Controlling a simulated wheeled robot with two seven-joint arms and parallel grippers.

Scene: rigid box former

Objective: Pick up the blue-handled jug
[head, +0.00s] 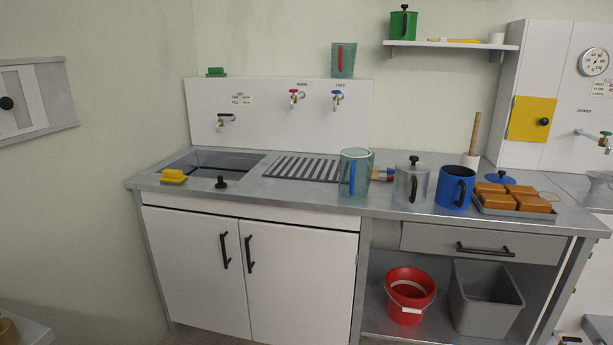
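The blue-handled jug (354,173) stands upright on the grey counter, right of the draining grooves. It is a clear, greenish see-through jug, and its blue handle (352,178) faces the front. Neither of my grippers is in the head view.
A metal lidded pot (411,183) and a blue mug (455,187) stand close to the jug's right. A sink (211,163) is left, taps (337,99) are behind. A red-handled jug (343,60) sits above. The counter's front edge (270,200) is clear.

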